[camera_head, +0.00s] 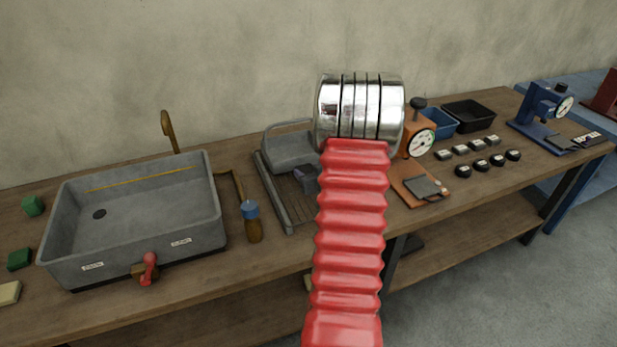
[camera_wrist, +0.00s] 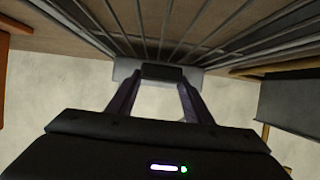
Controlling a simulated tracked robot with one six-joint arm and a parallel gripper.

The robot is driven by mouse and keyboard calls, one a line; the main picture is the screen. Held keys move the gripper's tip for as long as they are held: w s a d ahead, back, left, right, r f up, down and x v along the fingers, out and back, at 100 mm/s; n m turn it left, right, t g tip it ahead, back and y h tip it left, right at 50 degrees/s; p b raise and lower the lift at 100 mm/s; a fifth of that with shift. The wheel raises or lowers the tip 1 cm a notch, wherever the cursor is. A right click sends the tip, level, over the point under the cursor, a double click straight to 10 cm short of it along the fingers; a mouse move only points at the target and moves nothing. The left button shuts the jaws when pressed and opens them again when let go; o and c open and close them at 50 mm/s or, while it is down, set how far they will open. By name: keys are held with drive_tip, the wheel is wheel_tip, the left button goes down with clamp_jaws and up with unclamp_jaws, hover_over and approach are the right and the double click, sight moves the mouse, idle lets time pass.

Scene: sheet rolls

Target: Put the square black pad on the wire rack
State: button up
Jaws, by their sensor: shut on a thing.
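The square black pad (camera_wrist: 162,72) is pinched between the fingertips of my gripper (camera_wrist: 160,80) in the wrist view, seen nearly edge-on. The wire rack (camera_wrist: 207,34) fills the top of that view, its parallel bars close to the pad. I cannot tell whether the pad touches the bars. In the head view the rack (camera_head: 283,199) lies on the bench just left of my red arm. A small dark part of my gripper (camera_head: 305,178) shows over its right side, and the pad cannot be made out clearly there. My arm hides part of the rack.
A grey box with a handle (camera_head: 290,150) is at the rack's back. A grey sink (camera_head: 130,262) and a blue-collared wooden-handled tool (camera_head: 252,222) are to the left. An orange dial gauge stand (camera_head: 412,185) is right of my arm, with several small weights (camera_head: 463,171) beyond it.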

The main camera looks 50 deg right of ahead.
drive_tip(key=shift+f, duration=0.95)
drive_tip(key=o, duration=1.3)
drive_tip(key=shift+f, duration=0.1)
drive_tip(key=v, duration=1.2)
drive_tip(key=shift+w, duration=0.1)
